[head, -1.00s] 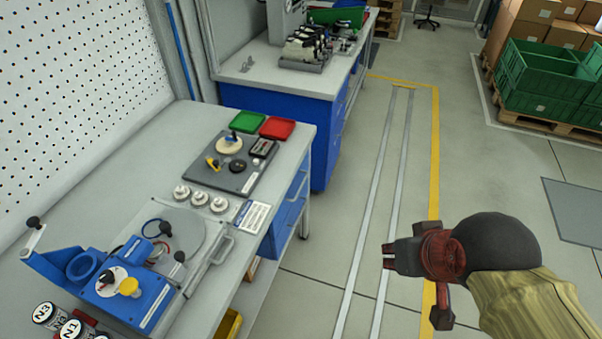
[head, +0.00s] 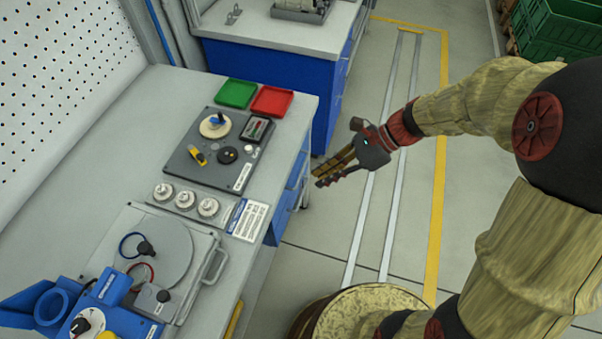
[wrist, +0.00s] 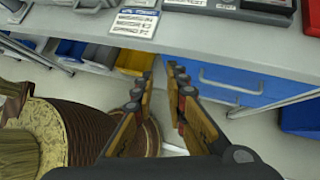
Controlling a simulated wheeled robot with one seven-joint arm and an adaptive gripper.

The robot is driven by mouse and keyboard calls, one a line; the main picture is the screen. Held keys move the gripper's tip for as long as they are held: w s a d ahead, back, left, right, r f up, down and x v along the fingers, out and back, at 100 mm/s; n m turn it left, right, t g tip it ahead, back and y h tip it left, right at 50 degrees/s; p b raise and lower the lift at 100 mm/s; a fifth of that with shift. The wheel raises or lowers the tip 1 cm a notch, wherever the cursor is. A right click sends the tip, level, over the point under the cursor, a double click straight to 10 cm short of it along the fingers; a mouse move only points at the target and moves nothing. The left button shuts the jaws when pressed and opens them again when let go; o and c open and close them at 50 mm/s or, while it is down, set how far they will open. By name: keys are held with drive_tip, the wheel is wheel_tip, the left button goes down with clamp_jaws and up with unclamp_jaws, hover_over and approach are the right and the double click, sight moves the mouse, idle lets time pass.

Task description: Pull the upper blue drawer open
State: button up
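The upper blue drawer (wrist: 258,84) sits under the table's worktop, with a pale handle (wrist: 230,86) on its front in the wrist view. It looks shut. In the head view the blue drawer fronts (head: 297,170) show on the table's right side, partly cut off by the worktop edge. My gripper (head: 319,177) is in front of these drawers, over the aisle side. In the wrist view its two fingers (wrist: 158,75) are spread apart with nothing between them. The drawer handle lies to the right of the fingertips, apart from them.
The worktop (head: 130,178) above the drawers carries a dark fixture plate (head: 190,172), green (head: 236,93) and red (head: 272,101) trays and several white round parts. Yellow (wrist: 133,62) and blue bins stand below the worktop. The aisle floor (head: 330,235) beside the table is free.

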drive_tip(key=w+f+m+t+y, duration=0.1)
drive_tip(key=w+f+m+y, duration=0.4)
drive_tip(key=f+m, duration=0.4)
drive_tip(key=m+t, duration=0.5)
drive_tip(key=m, duration=0.7)
approach(301, 173)
drive_tip(key=w+a+f, duration=0.1)
drive_tip(key=a+f, duration=0.1)
drive_tip(key=a, duration=0.1)
drive_tip(key=b+x, duration=0.1)
drive_tip(key=x, duration=0.2)
drive_tip(key=b+x, duration=0.2)
drive_tip(key=x, duration=0.1)
drive_tip(key=shift+w+a+r, duration=0.15)
drive_tip(key=shift+w+a, duration=0.1)
drive_tip(key=shift+a, duration=0.05)
clamp_jaws()
drive_tip(key=shift+d, duration=0.15)
drive_tip(key=s+d+p, duration=0.4)
drive_tip(key=s+d, duration=0.1)
drive_tip(key=d, duration=0.8)
drive_tip(key=s+d+p, duration=0.3)
drive_tip(key=s+d, duration=0.2)
drive_tip(key=d, duration=0.9)
drive_tip(key=shift+s+d+p, duration=0.15)
drive_tip(key=shift+d+p, duration=0.2)
